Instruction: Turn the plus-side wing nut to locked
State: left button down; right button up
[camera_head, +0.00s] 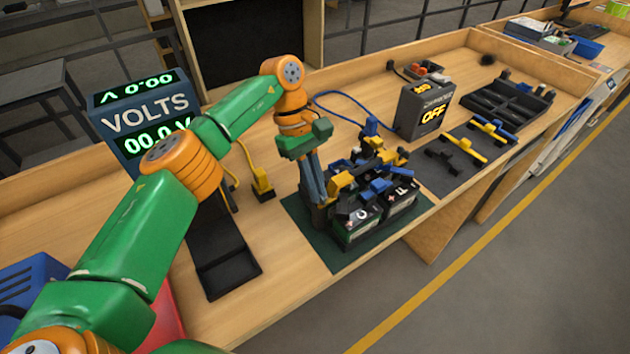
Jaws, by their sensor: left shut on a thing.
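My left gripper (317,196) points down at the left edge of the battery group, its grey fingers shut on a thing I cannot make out. Two dark batteries with green and white labels stand side by side: the left battery (358,222) and the right battery (402,197), on a dark green mat (345,259). Yellow, blue and black fittings (375,165) crowd their tops. The wing nuts are too small to tell apart, and I cannot read their locked or unlocked state. My right gripper is not in view.
A meter marked VOLTS (145,115) stands behind my left arm. A grey box reading OFF (424,108) stands behind the batteries. A yellow clamp (263,184) and a black tray (226,262) lie left. Bars (466,146) and a black organiser (508,104) lie right.

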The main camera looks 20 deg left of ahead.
pick_arm(q)
jog(key=shift+r+m, duration=0.1)
jog(key=shift+m, duration=0.5)
jog(key=shift+p, duration=0.3)
jog(key=c, duration=1)
grip_release()
jog(key=shift+d+y, duration=0.1)
jog(key=shift+y, duration=0.2)
